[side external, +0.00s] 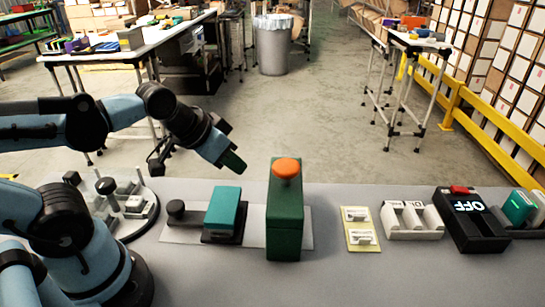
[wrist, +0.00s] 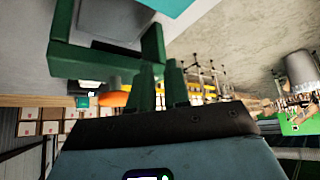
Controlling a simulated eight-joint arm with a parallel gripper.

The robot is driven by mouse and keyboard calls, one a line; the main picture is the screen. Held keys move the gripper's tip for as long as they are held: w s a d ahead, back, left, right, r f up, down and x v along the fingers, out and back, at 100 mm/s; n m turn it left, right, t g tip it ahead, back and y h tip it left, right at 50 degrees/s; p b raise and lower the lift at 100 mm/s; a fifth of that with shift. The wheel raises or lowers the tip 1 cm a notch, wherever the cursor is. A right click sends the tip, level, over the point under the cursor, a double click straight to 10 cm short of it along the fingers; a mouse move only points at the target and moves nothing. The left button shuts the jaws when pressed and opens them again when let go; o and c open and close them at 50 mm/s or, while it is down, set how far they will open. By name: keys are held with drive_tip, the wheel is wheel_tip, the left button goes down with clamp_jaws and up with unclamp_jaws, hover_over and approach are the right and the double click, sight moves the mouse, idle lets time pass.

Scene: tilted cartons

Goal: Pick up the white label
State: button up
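Two small white labels or tags (side external: 357,214) (side external: 362,237) lie on a yellow plate (side external: 350,244) on the grey bench, right of the green box. I cannot tell which one the task means. My gripper (side external: 236,166) is up in the air at left, above and behind the teal block, well away from the yellow plate. In the wrist view the two dark green fingers of my gripper (wrist: 163,88) stand a little apart with nothing seen between them. No label is clearly visible in the wrist view.
A tall green box (side external: 285,225) with an orange knob (side external: 286,168) stands between my gripper and the yellow plate. The teal block (side external: 224,210) is left of it. A white slotted holder (side external: 412,222) and a black OFF box (side external: 470,222) stand at right.

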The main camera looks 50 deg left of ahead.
wheel_tip(320, 180, up, 8)
drive_tip(key=w+d+m+g, duration=0.1)
drive_tip(key=w+d, duration=0.1)
drive_tip(key=w, duration=0.1)
drive_tip(key=w+d+r+m+g, duration=0.35)
drive_tip(key=w+d, duration=0.25)
drive_tip(key=w, duration=0.2)
drive_tip(key=m+g, duration=0.2)
drive_tip(key=m, duration=0.2)
hover_over(355, 215)
wheel_tip(355, 215, down, 6)
drive_tip(key=shift+m+g, duration=0.25)
drive_tip(key=f, duration=1.3)
drive_tip(key=shift+w+d+f, duration=0.1)
drive_tip(key=shift+w+d, duration=0.05)
drive_tip(key=shift+w, duration=0.05)
drive_tip(key=shift+s+f, duration=0.15)
drive_tip(key=shift+f, duration=1.25)
drive_tip(key=shift+s+f, duration=0.1)
drive_tip(key=shift+f, duration=1.25)
clamp_jaws()
